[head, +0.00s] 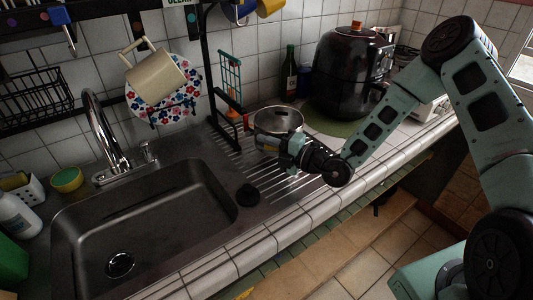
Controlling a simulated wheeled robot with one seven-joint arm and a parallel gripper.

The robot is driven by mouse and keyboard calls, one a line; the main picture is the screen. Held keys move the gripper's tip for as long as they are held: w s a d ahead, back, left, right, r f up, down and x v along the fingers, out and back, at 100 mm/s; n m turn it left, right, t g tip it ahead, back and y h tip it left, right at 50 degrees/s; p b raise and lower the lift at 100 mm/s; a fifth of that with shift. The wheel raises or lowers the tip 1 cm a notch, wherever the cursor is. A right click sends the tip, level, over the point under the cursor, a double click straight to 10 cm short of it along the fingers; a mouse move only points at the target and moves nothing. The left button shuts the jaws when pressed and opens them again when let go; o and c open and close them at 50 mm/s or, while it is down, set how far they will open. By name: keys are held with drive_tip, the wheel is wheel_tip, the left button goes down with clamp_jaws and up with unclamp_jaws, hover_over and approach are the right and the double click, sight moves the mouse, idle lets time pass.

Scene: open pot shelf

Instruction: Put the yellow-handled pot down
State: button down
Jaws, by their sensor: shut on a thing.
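A round metal pot (278,121), open at the top, is at the ribbed drainboard to the right of the sink. Its handle is mostly hidden by my gripper, so I cannot make out its yellow colour clearly. My gripper (284,142) is at the near side of the pot and shut on it, with the fingertips partly hidden. The pot looks about level. I cannot tell whether its bottom touches the drainboard (237,150) or hangs just above it.
A black rack post (211,75) with a red-ended arm stands left of the pot. A large black cooker (347,78) and a dark green bottle (289,75) stand behind it on the right. The sink (150,220) lies left, with a black stopper (248,195) on its edge.

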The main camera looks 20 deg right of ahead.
drive_tip(key=shift+f, duration=1.8)
drive_tip(key=shift+f, duration=0.1)
drive_tip(key=c, duration=1.4)
unclamp_jaws()
drive_tip(key=shift+f, duration=0.1)
drive_tip(key=shift+c, duration=0.2)
